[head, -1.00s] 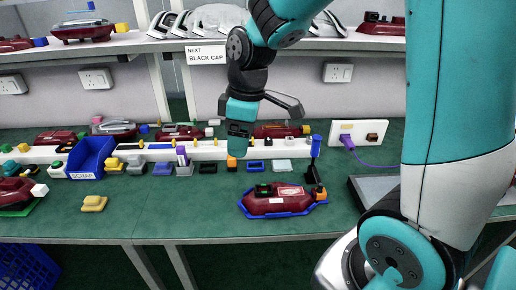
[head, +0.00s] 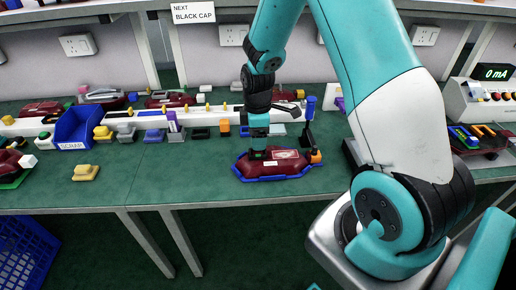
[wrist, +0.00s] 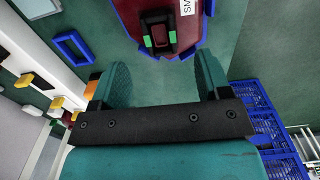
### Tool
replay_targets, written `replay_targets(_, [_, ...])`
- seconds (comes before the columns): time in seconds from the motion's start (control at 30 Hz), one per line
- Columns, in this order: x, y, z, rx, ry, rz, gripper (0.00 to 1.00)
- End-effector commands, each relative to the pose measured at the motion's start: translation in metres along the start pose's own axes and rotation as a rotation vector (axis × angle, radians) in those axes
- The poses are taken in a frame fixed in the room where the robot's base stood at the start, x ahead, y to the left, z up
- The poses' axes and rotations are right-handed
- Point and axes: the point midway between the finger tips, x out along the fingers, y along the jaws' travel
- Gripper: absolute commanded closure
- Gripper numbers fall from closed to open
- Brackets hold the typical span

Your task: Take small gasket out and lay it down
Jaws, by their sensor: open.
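A dark red tail lamp (head: 290,166) lies in a blue, tray-like surround (head: 247,179) on the green bench. In the wrist view the lamp (wrist: 188,48) carries a small black rectangular frame (wrist: 156,17) around a red middle, with a green tab on each side. I cannot tell whether this frame is the small gasket. The black frame lies ahead of the fingers.
A blue rectangular ring (wrist: 73,46) lies on the bench left of the lamp in the wrist view.

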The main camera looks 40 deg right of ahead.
Motion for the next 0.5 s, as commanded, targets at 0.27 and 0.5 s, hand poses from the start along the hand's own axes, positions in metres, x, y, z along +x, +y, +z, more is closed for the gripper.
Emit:
replay_targets(0.27, [0.045, -0.001, 0.0, 0.0, -0.001, -0.003, 0.3])
replay_targets(0.5, [0.058, 0.0, 0.0, 0.0, 0.001, 0.0, 0.3])
